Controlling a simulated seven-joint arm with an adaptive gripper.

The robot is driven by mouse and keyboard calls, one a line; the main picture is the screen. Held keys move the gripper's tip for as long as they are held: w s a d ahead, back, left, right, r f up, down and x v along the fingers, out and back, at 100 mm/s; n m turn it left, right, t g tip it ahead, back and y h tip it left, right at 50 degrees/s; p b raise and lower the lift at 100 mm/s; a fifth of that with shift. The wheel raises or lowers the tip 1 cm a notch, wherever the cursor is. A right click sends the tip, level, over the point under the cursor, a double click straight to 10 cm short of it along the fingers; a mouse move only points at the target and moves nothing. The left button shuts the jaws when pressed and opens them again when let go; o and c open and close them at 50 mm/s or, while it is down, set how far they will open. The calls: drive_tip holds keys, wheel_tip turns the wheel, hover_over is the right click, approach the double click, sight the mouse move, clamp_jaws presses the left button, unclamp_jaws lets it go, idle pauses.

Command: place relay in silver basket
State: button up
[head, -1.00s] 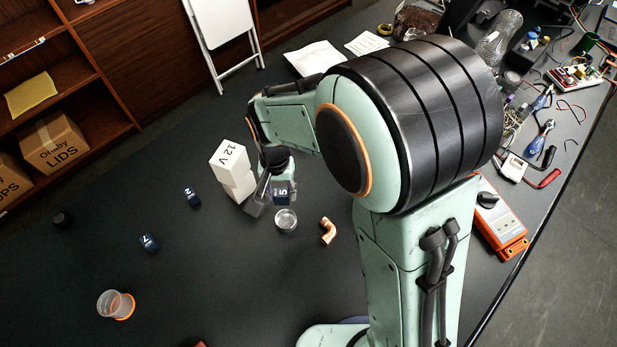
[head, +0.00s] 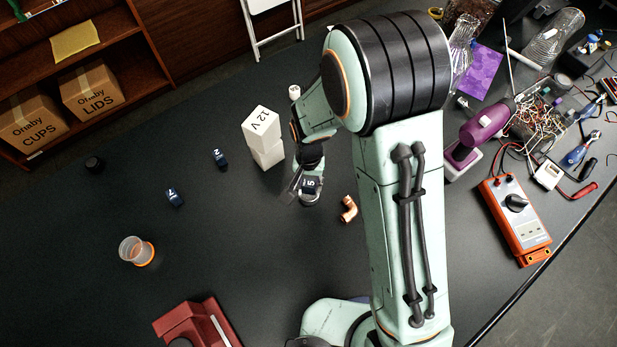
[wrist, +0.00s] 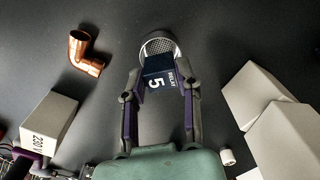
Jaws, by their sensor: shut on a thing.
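The relay (wrist: 157,83) is a dark blue block marked "5" and "RELAY". My gripper (wrist: 160,76) is shut on it, with a finger on each side. The relay also shows in the head view (head: 311,185), partly covered by my gripper. The silver basket (wrist: 160,41) is a small round mesh cup on the table. In the wrist view the relay overlaps the basket's near part, and the far mesh wall shows past it. In the head view the basket sits at the gripper's tip and is mostly hidden. I cannot tell whether the relay is inside the rim or just above it.
White blocks marked "12 V" (head: 262,125) stand stacked left of my gripper. A copper elbow (head: 348,209) lies close on the right. Two dark blue blocks (head: 219,158) (head: 174,197) and a clear cup (head: 134,250) are farther left. An orange meter (head: 515,215) is at right.

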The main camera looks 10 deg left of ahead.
sight(309, 185)
drive_tip(key=o, duration=1.1)
wheel_tip(309, 185, up, 7)
drive_tip(key=shift+r, duration=0.1)
idle(0.3)
